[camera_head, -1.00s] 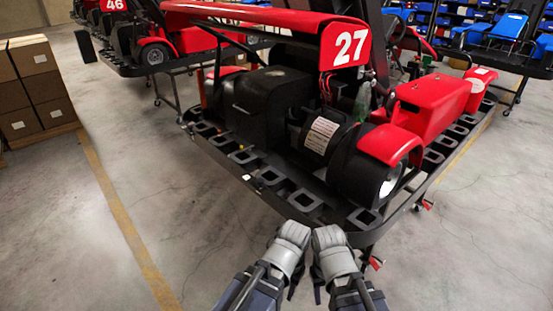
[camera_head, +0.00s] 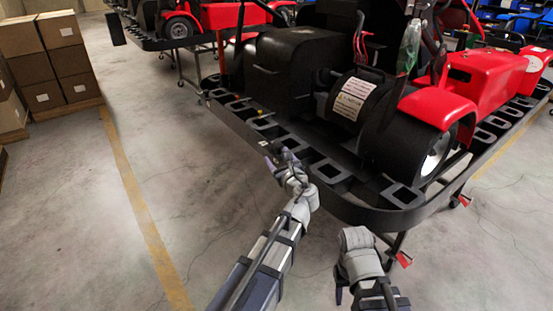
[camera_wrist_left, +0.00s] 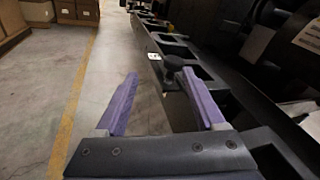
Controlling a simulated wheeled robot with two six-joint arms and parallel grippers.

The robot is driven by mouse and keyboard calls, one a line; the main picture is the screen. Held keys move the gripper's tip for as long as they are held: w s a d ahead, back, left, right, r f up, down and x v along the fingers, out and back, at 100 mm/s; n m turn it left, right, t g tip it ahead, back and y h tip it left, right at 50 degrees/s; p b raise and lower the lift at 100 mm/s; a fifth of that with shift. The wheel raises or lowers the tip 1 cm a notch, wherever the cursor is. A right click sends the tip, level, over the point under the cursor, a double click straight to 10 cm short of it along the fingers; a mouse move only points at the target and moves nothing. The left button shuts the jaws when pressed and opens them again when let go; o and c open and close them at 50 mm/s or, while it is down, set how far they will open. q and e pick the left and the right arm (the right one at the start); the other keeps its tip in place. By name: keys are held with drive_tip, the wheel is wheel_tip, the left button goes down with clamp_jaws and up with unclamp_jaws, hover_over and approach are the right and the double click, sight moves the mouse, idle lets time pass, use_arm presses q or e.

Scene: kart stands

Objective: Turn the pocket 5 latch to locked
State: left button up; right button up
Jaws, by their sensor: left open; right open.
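A dark round latch knob (camera_wrist_left: 173,63) stands on the front edge of the kart stand (camera_head: 340,207), beside a small white tag (camera_wrist_left: 155,57). The tag's marking is too small to read, so I cannot tell whether this is pocket 5. My left gripper (camera_head: 274,152) reaches to that edge. In the left wrist view it (camera_wrist_left: 160,73) is open and empty, with the knob just beyond and near its right fingertip; contact is not clear. In the head view the left gripper hides the knob. My right gripper (camera_head: 340,292) hangs empty below the stand's near corner.
Square-holed pockets (camera_head: 326,171) line the stand's edge. A black and red kart (camera_head: 400,120) sits on the stand, its rear wheel close behind the rail. Cardboard boxes (camera_head: 60,60) are stacked at left. The floor (camera_head: 170,170) between is clear.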

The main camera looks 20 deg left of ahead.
sight(275, 146)
use_arm(q)
drive_tip(key=m, duration=0.1)
drive_tip(key=w+m+t, duration=0.1)
drive_tip(key=m, duration=0.1)
drive_tip(key=w+m+t+b, duration=0.1)
drive_tip(key=shift+w+d+r, duration=0.1)
drive_tip(key=shift+d+r, duration=0.1)
drive_tip(key=shift+d, duration=0.05)
drive_tip(key=shift+x, duration=3.9)
drive_tip(key=shift+f, duration=0.1)
clamp_jaws()
